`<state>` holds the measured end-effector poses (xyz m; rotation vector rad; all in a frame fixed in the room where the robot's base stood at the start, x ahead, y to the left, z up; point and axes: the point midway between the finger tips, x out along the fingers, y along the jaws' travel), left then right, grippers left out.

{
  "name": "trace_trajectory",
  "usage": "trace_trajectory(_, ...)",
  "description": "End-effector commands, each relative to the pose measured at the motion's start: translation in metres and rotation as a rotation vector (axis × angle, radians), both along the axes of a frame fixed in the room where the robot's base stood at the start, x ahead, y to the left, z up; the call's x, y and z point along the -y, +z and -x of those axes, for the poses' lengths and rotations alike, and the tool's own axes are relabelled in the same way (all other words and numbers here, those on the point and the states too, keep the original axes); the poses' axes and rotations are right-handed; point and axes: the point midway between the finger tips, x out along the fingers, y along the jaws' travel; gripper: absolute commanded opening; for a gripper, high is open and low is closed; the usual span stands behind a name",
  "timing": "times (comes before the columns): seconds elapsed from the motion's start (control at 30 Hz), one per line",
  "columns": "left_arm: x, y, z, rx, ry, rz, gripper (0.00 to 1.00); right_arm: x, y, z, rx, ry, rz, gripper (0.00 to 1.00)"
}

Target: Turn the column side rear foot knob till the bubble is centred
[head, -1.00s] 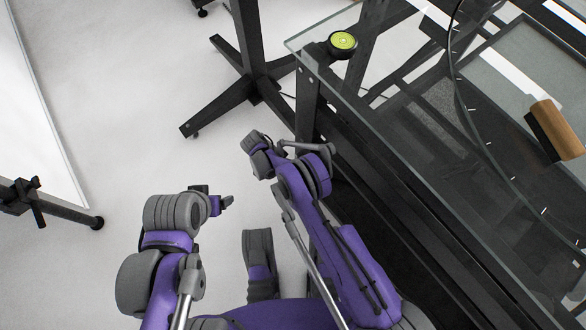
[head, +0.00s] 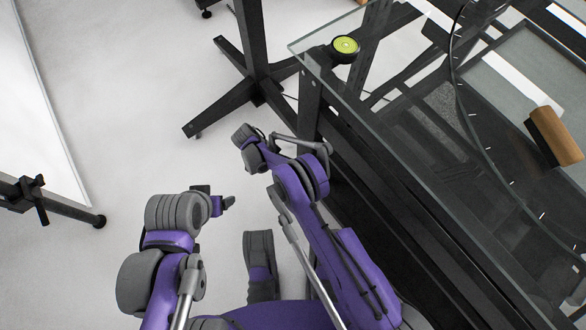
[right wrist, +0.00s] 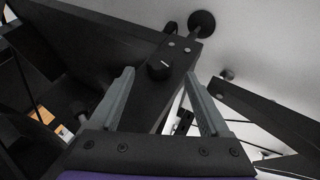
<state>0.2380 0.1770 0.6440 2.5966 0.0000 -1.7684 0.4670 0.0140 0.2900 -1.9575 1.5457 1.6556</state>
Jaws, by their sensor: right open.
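The bubble level (head: 345,48), a round yellow-green vial in a black ring, sits at the near left corner of the glass top. The bubble's exact position is too small to tell. In the head view my right fingers are hidden. My left gripper (head: 222,203) is over bare floor, its jaw opening unclear.
A round foot pad (right wrist: 201,22) lies beyond the knob. The glass table (head: 410,150) and its black frame fill the right. A black stand with splayed feet (head: 222,108) is behind my arms. A white panel (head: 35,110) stands left. Pale floor between is open.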

Motion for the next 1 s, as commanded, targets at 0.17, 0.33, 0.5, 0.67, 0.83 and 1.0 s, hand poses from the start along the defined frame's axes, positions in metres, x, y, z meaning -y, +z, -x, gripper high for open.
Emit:
trace_trajectory(0.17, 0.000, 0.007, 0.001, 0.000, 0.000, 0.000, 0.80, -0.021, 0.029, -0.004, 0.000, 0.001, -0.001, 0.80)
trace_trajectory(0.33, 0.000, 0.009, 0.002, 0.000, 0.000, 0.000, 0.80, -0.031, 0.042, -0.007, 0.000, 0.000, -0.001, 0.80)
trace_trajectory(0.5, 0.000, 0.009, 0.002, 0.000, 0.000, 0.000, 0.80, -0.033, 0.045, -0.008, 0.000, -0.001, -0.001, 0.80)
trace_trajectory(0.67, 0.000, 0.009, 0.002, 0.000, 0.000, 0.000, 0.80, -0.033, 0.045, -0.008, 0.000, -0.001, -0.001, 0.80)
trace_trajectory(0.83, 0.000, 0.009, 0.002, 0.001, 0.000, 0.000, 0.80, -0.033, 0.045, -0.008, 0.000, -0.001, -0.001, 0.80)
trace_trajectory(1.0, 0.000, 0.009, 0.002, 0.000, 0.000, 0.000, 0.80, -0.033, 0.045, -0.008, 0.000, -0.001, -0.001, 0.80)
